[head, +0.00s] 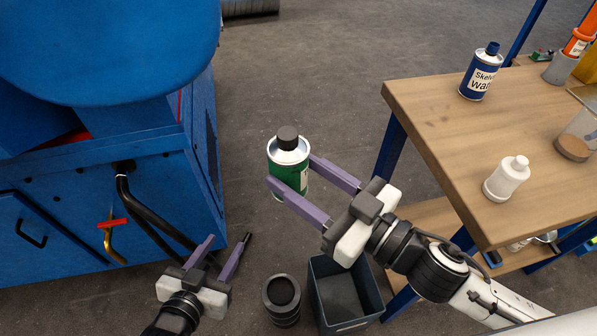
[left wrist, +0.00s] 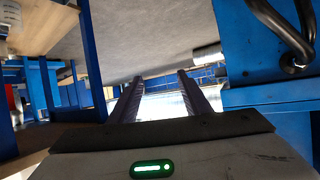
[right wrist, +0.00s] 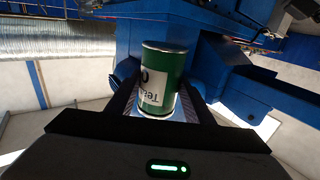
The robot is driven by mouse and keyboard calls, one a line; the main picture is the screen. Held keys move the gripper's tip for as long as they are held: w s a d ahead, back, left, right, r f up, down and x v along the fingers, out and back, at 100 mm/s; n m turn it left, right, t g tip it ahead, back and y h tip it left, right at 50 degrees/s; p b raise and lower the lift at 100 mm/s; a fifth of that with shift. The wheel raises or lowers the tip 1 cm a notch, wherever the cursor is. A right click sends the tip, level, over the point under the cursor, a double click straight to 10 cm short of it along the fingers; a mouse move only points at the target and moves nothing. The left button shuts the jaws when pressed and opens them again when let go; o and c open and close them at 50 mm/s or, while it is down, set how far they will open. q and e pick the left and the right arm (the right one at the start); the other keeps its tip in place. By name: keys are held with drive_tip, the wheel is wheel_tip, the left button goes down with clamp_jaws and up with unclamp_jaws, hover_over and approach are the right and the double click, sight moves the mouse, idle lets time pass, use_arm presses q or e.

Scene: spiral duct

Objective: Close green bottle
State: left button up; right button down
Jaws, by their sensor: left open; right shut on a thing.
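The green bottle (head: 286,165) has a silver shoulder and a black cap (head: 288,137) at its top. It is roughly upright, held in the air between the blue machine and the table. My right gripper (head: 291,170) is shut on its body, one finger on each side. In the right wrist view the bottle (right wrist: 162,80) shows its white label between the fingers; its cap is not visible there. How tightly the cap sits cannot be told. My left gripper (head: 230,238) is open and empty, low and left of the bottle. The left wrist view shows nothing between its fingers (left wrist: 158,85).
A blue machine (head: 90,190) with a black hose stands at left. The wooden table (head: 430,110) at right bears a blue can (head: 480,78), a white bottle (head: 507,178) and a glass jar (head: 580,135). A dark bin (head: 345,295) and black cylinder (head: 282,298) are below.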

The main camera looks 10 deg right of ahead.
drive_tip(key=shift+r, duration=0.1)
use_arm(q)
drive_tip(key=s+a+f+n+g+y, duration=0.1)
drive_tip(key=s+a+f, duration=0.1)
drive_tip(key=s, duration=0.4)
drive_tip(key=s+a+f+n+g+y, duration=0.1)
drive_tip(key=s+a+f+n+g, duration=0.1)
drive_tip(key=s+f, duration=0.3)
drive_tip(key=shift+s+a+f+g, duration=0.25)
drive_tip(key=shift+s+a+g, duration=0.05)
drive_tip(key=shift+s+a, duration=0.1)
use_arm(e)
drive_tip(key=s+d+m+t+h, duration=0.2)
drive_tip(key=d+m+h, duration=0.2)
drive_tip(key=d, duration=0.3)
drive_tip(key=s+d+f+m+t+h, duration=0.1)
drive_tip(key=s+d+m+t+h, duration=0.1)
drive_tip(key=d+m+h, duration=0.2)
drive_tip(key=d+h, duration=0.3)
drive_tip(key=d, duration=0.1)
drive_tip(key=shift+h, duration=0.3)
use_arm(q)
drive_tip(key=shift+c, duration=0.5)
use_arm(e)
drive_tip(key=shift+d, duration=0.1)
